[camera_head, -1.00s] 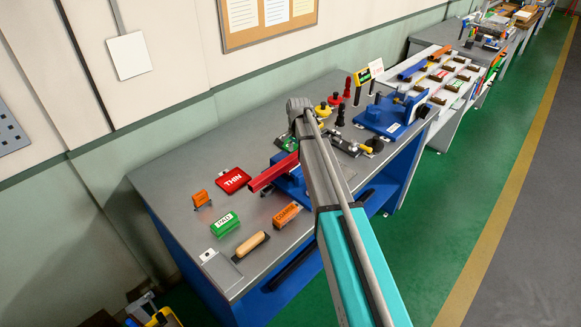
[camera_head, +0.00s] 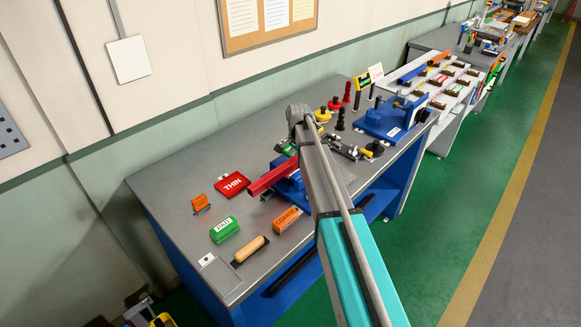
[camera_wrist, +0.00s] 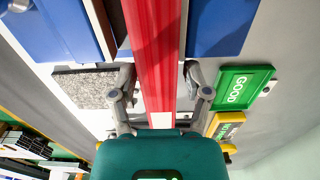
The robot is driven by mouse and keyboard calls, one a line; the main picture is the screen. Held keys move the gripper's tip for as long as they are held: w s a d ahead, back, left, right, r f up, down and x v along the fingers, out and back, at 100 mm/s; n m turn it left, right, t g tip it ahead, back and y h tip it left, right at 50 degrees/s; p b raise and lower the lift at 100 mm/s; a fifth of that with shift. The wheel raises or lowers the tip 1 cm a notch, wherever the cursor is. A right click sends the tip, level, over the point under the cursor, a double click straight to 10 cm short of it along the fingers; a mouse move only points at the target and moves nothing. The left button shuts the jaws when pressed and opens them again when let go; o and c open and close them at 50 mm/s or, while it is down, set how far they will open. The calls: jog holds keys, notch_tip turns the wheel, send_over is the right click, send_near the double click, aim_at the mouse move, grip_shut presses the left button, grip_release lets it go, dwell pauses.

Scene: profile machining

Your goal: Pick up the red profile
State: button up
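The red profile (camera_head: 272,174) is a long red bar on the blue vise (camera_head: 291,187) near the middle of the bench, its left end sticking out. In the wrist view the red profile (camera_wrist: 153,45) runs down the middle of the picture, between blue vise parts (camera_wrist: 217,28). My gripper (camera_wrist: 160,74) has one finger on each side of the profile. The fingers look spread, close beside the bar; contact cannot be made out. In the head view my arm hides the gripper and the profile's right part.
A second blue vise (camera_head: 388,119) stands to the right. A grey granite block (camera_wrist: 85,88) and green GOOD sign (camera_wrist: 240,88) flank the gripper.

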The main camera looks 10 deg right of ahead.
grip_shut()
jog(key=shift+r, duration=0.1)
notch_tip(320, 180, up, 2)
jog(key=p, duration=0.2)
jog(key=shift+r+p, duration=0.25)
jog(key=shift+p, duration=0.15)
jog(key=s+r+p, duration=0.1)
jog(key=r+p, duration=0.1)
jog(key=s+r+p, duration=0.4)
jog(key=shift+a+r+p, duration=0.25)
jog(key=shift+r+p, duration=0.05)
jog(key=s+r+p, duration=0.3)
jog(key=s, duration=0.6)
jog(key=shift+a+r+p, duration=0.3)
jog(key=shift+a+r, duration=0.05)
jog(key=shift+a, duration=0.1)
